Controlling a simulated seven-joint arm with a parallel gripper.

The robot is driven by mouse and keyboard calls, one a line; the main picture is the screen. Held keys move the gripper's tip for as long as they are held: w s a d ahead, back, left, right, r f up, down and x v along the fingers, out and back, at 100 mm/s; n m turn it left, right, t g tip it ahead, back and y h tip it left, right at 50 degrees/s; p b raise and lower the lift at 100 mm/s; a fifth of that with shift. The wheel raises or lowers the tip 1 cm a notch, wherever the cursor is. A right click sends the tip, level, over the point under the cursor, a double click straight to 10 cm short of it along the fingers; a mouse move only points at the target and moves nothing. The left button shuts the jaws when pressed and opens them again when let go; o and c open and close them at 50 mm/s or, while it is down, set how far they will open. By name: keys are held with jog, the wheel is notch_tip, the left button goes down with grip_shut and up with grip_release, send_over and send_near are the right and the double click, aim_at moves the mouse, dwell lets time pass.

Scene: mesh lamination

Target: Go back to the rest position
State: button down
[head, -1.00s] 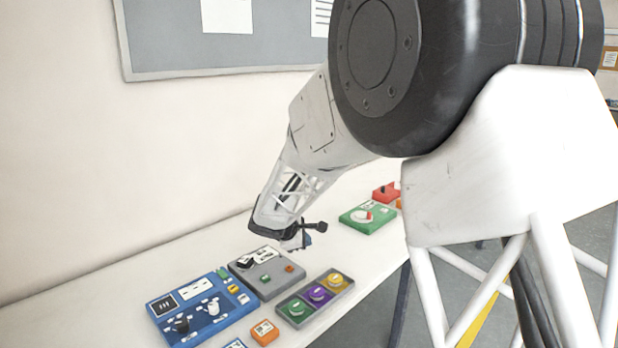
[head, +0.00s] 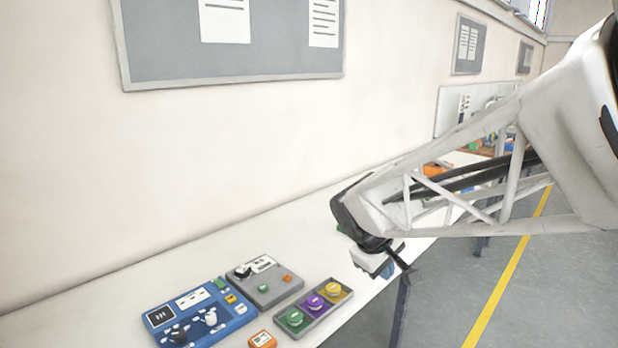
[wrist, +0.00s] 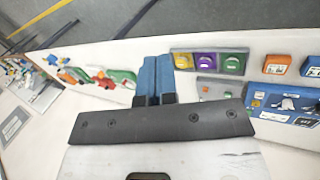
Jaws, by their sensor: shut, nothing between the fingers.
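My gripper (head: 388,268) hangs over the front edge area of the white table, to the right of the control panels in the head view. In the wrist view its two blue fingers (wrist: 153,78) lie together, with nothing between them. The fingertips are small and partly hidden behind the wrist in the head view.
On the white table (head: 130,275) are a blue panel (head: 205,312), a grey panel (head: 266,283), a tray of green, purple and yellow knobs (head: 314,305) and an orange block (head: 262,340). A pinboard (head: 150,50) hangs on the wall. The air around the gripper looks clear.

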jog(key=s+d+m+y, duration=0.1)
jog(key=s+m+y, duration=0.1)
jog(key=s, duration=0.9)
jog(key=s+d+m+y, duration=0.1)
jog(key=s+m, duration=0.4)
jog(key=s, duration=0.6)
jog(key=shift+s+d+y, duration=0.2)
jog(key=shift+d+y, duration=0.2)
jog(key=shift+d, duration=0.25)
